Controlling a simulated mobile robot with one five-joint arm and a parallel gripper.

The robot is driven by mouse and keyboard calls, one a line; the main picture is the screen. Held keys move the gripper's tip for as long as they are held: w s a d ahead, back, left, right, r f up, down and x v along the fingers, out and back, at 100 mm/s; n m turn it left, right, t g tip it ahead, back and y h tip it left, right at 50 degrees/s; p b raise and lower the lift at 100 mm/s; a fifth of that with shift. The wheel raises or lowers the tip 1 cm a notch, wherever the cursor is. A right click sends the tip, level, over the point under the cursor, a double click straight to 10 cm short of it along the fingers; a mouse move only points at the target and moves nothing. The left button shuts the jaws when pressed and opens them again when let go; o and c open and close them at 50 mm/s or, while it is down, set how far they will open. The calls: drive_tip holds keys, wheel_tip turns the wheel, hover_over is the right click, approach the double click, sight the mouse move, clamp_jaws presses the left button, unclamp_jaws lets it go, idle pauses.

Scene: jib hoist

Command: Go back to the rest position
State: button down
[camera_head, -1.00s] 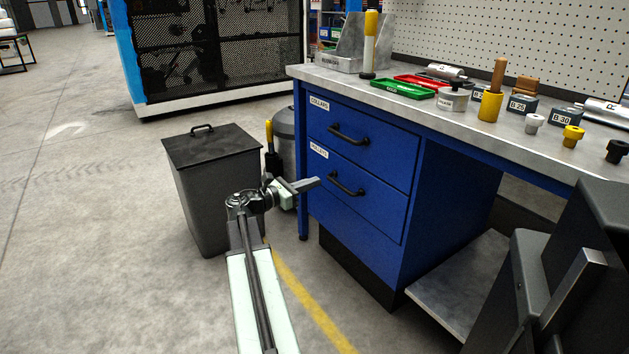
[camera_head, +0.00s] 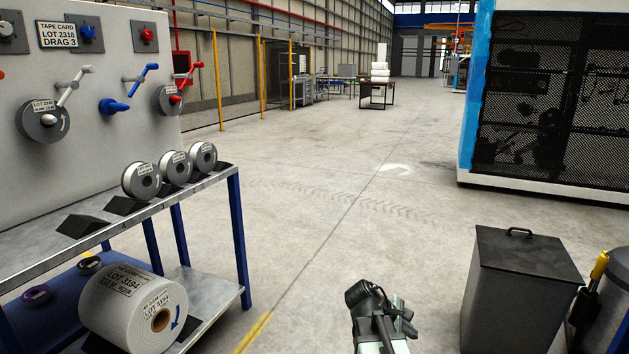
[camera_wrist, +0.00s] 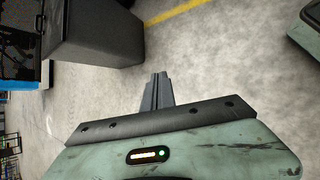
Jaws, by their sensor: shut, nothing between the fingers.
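My gripper (camera_wrist: 157,92) shows in the wrist view with its two dark fingers together and nothing between them. It hangs over bare concrete floor. In the head view my arm is folded low at the bottom middle, and its fingertips cannot be made out there. The arm stands apart from the grey lidded bin (camera_head: 520,295) to its right and from the blue-legged bench (camera_head: 238,240) to its left.
The bin also shows at the wrist view's upper left (camera_wrist: 92,30). The bench holds several small reels (camera_head: 142,181), with a large roll (camera_head: 110,310) below. A mesh-sided machine (camera_head: 540,110) stands at right. The middle floor is clear.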

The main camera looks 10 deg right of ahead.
drive_tip(key=s+a+f+m+g+y, duration=0.15)
drive_tip(key=s+a+m+y, duration=0.35)
drive_tip(key=a, duration=0.6)
drive_tip(key=a+f+m+y, duration=0.35)
drive_tip(key=a+m, duration=0.35)
drive_tip(key=a, duration=0.4)
wheel_tip(320, 180, up, 38)
drive_tip(key=p, duration=3.8)
drive_tip(key=shift+d+r+p, duration=0.2)
drive_tip(key=shift+d+p, duration=0.05)
drive_tip(key=shift+p, duration=0.15)
drive_tip(key=shift+s+f, duration=0.1)
